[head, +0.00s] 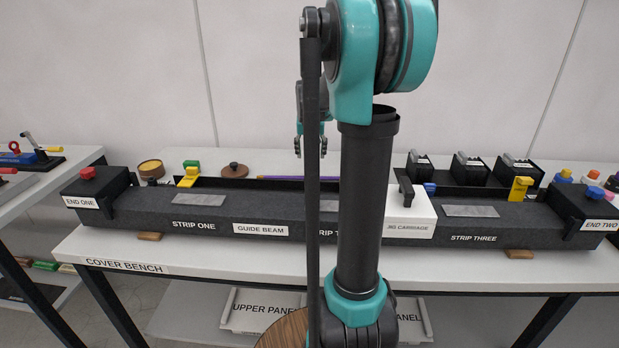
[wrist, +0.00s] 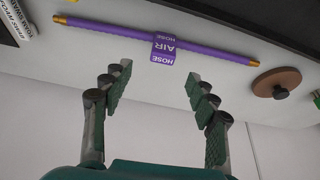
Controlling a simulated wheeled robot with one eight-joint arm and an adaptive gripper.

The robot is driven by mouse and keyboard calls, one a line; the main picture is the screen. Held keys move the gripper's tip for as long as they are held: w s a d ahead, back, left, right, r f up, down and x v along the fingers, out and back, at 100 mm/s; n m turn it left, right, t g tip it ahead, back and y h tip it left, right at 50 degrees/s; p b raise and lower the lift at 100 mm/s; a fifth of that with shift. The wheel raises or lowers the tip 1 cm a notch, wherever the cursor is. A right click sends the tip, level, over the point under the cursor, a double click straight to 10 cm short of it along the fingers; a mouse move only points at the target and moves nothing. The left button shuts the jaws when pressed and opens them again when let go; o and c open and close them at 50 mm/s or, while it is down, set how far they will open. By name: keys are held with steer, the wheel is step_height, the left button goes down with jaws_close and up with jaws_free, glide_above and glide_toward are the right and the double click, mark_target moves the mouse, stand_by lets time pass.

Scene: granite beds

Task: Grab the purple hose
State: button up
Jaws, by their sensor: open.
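The purple hose (wrist: 110,29) lies on the white bench top in the wrist view, with brass-coloured ends and a purple tag (wrist: 164,48) reading "AIR HOSE" near its middle. In the head view a short stretch of the hose (head: 285,178) shows behind the dark beam; the rest is hidden by the beam and my arm. My gripper (wrist: 158,82) is open and empty, its green-padded fingers apart and short of the hose, with the tag roughly centred beyond the gap. In the head view the gripper (head: 311,145) is partly hidden behind my arm, above the bench's rear part.
The dark guide beam (head: 140,208) runs along the bench front, with a white carriage (head: 408,215) on it. A brown disc with a knob (wrist: 276,82) lies near one hose end. Black holders (head: 470,170) stand at the back right.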

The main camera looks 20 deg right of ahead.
mark_target(310, 166)
steer(key=x, duration=0.9)
steer(key=shift+a+f, duration=0.1)
steer(key=shift+a, duration=0.15)
steer(key=shift+c, duration=0.3)
steer(key=c, duration=1.2)
